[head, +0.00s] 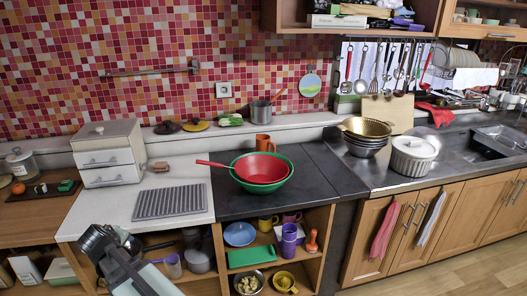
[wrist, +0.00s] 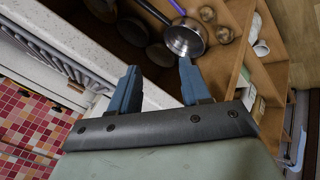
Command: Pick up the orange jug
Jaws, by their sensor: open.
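An orange jug-like vessel (head: 262,143) stands upright at the back of the dark counter, behind the red and green bowls; its lower part is partly hidden by them. It does not show in the wrist view. My gripper shows in the wrist view (wrist: 160,82) with its two blue fingers apart and nothing between them. It is low at the front left, in front of the open shelves and well apart from the orange vessel.
The red bowl (head: 262,167) sits inside the green bowl (head: 283,187), its handle pointing left. A metal pan (wrist: 184,40) lies on the shelf ahead of my fingers. White drawers (head: 108,158) stand left. Dark counter (head: 325,172) right of the bowls is clear.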

